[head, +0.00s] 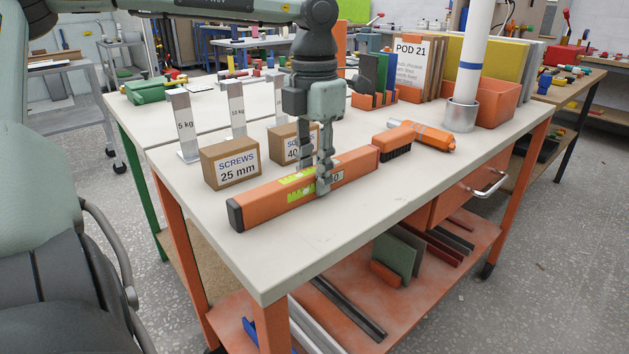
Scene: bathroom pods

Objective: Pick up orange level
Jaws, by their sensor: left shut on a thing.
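The orange level (265,202) is a long orange bar with a dark end cap and yellow-green vials. It lies along the front part of the white workbench top (290,243). My left gripper (322,186) points down over the middle of the level and is shut on it, with a finger on its near face. The far finger is partly hidden behind the level. The level appears to rest on the bench; I cannot tell whether there is a small gap under it. My right gripper is not in view.
Two cardboard screw boxes (231,164) stand just behind the level, with metal weights (183,127) farther back. An orange-handled brush (396,142) and an orange tube-shaped tool (434,137) lie past the level's right end. The bench's front corner is clear.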

